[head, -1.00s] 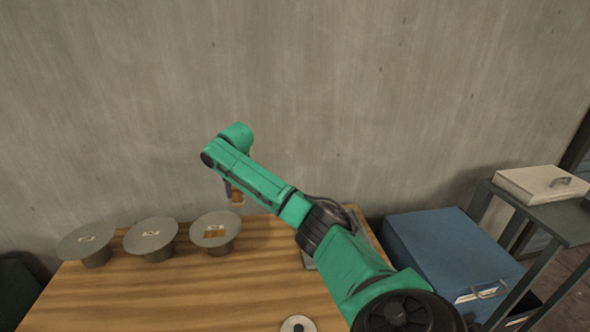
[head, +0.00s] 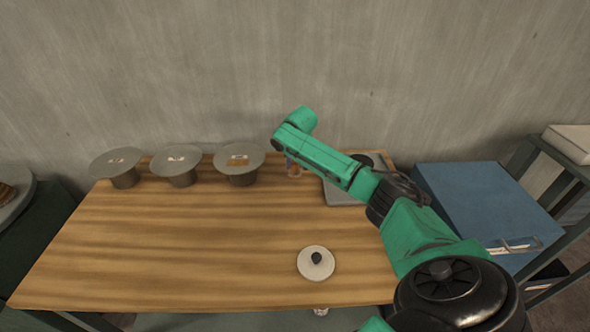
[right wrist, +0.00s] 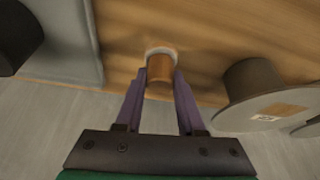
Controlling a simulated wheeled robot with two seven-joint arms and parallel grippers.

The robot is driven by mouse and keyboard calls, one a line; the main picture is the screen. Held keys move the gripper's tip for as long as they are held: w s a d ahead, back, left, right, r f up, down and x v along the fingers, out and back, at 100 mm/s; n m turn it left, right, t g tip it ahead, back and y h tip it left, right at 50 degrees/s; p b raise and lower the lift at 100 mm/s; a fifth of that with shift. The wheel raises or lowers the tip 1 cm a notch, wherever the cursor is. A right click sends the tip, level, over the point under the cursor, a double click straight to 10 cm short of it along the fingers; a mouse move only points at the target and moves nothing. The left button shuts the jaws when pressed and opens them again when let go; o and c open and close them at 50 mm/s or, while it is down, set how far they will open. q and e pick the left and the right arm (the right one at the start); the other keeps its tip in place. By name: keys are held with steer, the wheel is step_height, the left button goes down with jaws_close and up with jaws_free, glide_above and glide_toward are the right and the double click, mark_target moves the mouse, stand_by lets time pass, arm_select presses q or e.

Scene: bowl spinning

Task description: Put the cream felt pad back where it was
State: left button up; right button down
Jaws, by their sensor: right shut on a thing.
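The cream felt pad (right wrist: 161,51) shows in the right wrist view as a pale rim at the far end of a brown cylindrical handle (right wrist: 161,68). The purple fingers of my right gripper (right wrist: 160,80) are shut on this handle. In the head view my right gripper (head: 292,167) is over the back edge of the wooden table, just right of the rightmost grey disc (head: 240,156). The pad's underside is hidden, and I cannot tell whether it touches the table. My left gripper is not in view.
Two more grey discs on pedestals (head: 176,159) (head: 117,162) stand along the back left. A grey plate (head: 343,192) with a dark object lies right of the gripper, partly behind my arm. A pale dark-knobbed disc (head: 316,263) lies at the front. The table's middle (head: 190,235) is clear.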

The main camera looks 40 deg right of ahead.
mark_target(295, 171)
steer(key=shift+f, duration=1.5)
steer(key=c, duration=0.5)
jaws_free()
steer(key=shift+f, duration=0.15)
steer(key=v, duration=1.2)
steer(key=shift+r, duration=0.2)
